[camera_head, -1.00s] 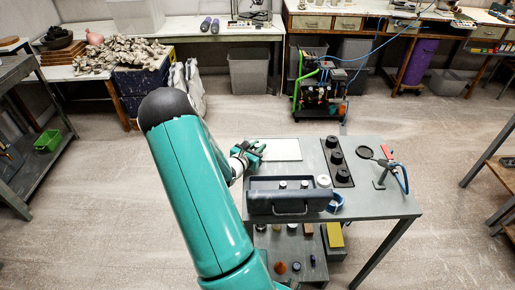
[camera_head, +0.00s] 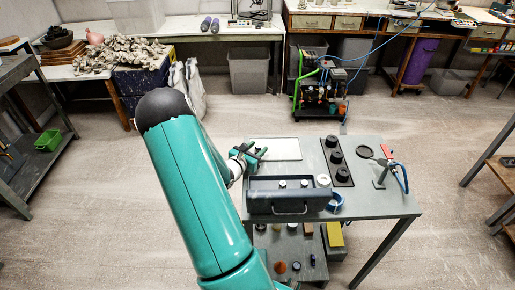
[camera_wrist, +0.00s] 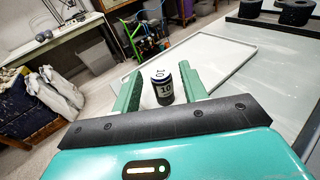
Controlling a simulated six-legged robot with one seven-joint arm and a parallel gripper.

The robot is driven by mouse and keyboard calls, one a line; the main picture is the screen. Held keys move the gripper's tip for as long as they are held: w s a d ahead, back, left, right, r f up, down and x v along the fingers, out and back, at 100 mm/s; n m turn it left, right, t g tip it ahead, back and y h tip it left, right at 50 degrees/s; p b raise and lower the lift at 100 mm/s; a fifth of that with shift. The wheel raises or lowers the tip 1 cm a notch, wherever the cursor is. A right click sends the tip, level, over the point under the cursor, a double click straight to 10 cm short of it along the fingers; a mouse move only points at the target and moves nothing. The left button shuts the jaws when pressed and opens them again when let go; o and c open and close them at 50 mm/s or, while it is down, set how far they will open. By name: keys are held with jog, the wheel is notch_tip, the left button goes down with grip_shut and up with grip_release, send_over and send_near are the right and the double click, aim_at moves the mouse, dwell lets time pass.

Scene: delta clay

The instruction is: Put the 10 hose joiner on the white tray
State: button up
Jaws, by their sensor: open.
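The hose joiner (camera_wrist: 162,86), a short dark cylinder with a white-and-blue top and a label reading 10, shows in the wrist view. It looks upright between the fingers of my gripper (camera_wrist: 160,88), which is open with a gap on each side. The white tray (camera_wrist: 225,58) lies around and beyond the joiner, which appears within the tray's outline; its base is hidden by my gripper. In the head view, my gripper (camera_head: 249,156) is at the left end of the white tray (camera_head: 280,149), and the joiner cannot be made out.
A dark toolbox (camera_head: 286,207) with small cylinders in it stands on the table in front of the tray. A black holder with round pieces (camera_head: 335,160) is right of the tray.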

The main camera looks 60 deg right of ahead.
jog(key=a+r+m+t+y, duration=0.2)
jog(key=a+r+m+y, duration=0.3)
jog(key=a, duration=1.3)
jog(key=a+r+m+t+y, duration=0.3)
jog(key=a+r+m+y, duration=0.2)
jog(key=a+r, duration=0.7)
jog(key=a+r+m+t+y, duration=0.2)
jog(key=a+r+m+y, duration=0.4)
jog(key=a, duration=1.7)
notch_tip(320, 180, up, 4)
jog(key=shift+w+a+f+m+t, duration=0.25)
jog(key=shift+w+a+m+t, duration=0.05)
jog(key=shift+a, duration=0.05)
jog(key=shift+c, duration=0.7)
jog(key=shift+s, duration=0.2)
